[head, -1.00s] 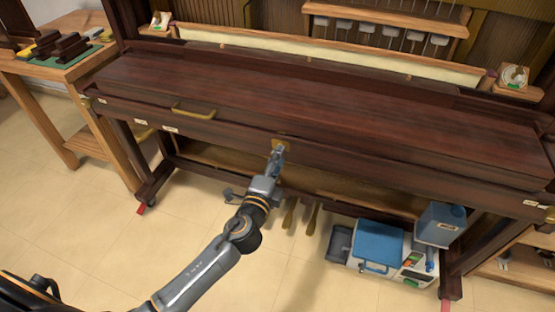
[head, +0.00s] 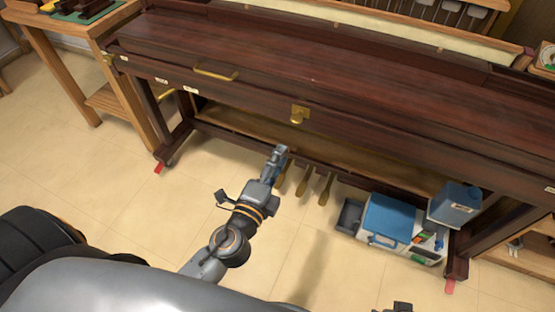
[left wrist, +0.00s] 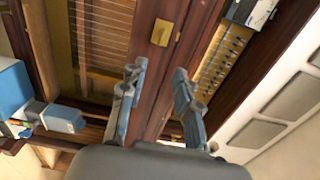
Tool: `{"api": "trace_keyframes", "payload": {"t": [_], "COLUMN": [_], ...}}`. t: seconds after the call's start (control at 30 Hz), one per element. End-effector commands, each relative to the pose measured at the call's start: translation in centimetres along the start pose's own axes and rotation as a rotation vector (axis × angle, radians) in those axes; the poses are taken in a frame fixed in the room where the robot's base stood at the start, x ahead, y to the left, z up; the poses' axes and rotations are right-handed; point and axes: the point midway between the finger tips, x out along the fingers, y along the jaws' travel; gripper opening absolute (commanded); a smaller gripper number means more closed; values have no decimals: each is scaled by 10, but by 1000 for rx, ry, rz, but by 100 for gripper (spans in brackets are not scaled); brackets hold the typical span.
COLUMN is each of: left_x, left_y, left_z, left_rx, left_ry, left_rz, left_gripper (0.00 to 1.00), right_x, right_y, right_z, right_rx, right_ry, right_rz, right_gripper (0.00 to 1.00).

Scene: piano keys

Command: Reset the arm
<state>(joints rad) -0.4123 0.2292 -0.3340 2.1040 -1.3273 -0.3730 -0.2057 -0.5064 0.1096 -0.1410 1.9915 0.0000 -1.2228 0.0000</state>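The piano's dark lid is closed. A small dark part at the bottom edge of the head view (head: 395,308) may be my right gripper; most of it is cut off.
Brass pedals (head: 304,182) are under the piano behind my left gripper. A blue-lidded box (head: 388,220) and a blue container (head: 455,205) stand at the right. A wooden side table (head: 62,32) is at the left. The tiled floor in front is clear.

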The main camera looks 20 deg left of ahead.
Motion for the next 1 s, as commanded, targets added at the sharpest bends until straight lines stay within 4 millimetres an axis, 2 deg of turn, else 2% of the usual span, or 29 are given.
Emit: {"api": "trace_keyframes", "payload": {"t": [0.57,0.67,0.77,0.87,0.93,1.0], "left_x": [-3,-3,-5,-18,-34,-56], "left_y": [0,6,28,72,110,147], "left_z": [0,7,26,54,68,75], "left_rx": [0,-37,-162,-368,-533,-682], "left_ry": [-1,-27,-114,-264,-387,-503], "left_rz": [1,23,97,237,360,486], "left_gripper": [32,32,32,32,32,32], "right_x": [0,0,0,0,0,0], "right_y": [0,0,0,0,0,0], "right_z": [0,0,0,0,0,0], "right_rx": [0,0,0,0,0,0], "right_ry": [0,0,0,0,0,0], "right_rz": [0,0,0,0,0,0], "right_gripper": [40,40,40,40,40,40]}}
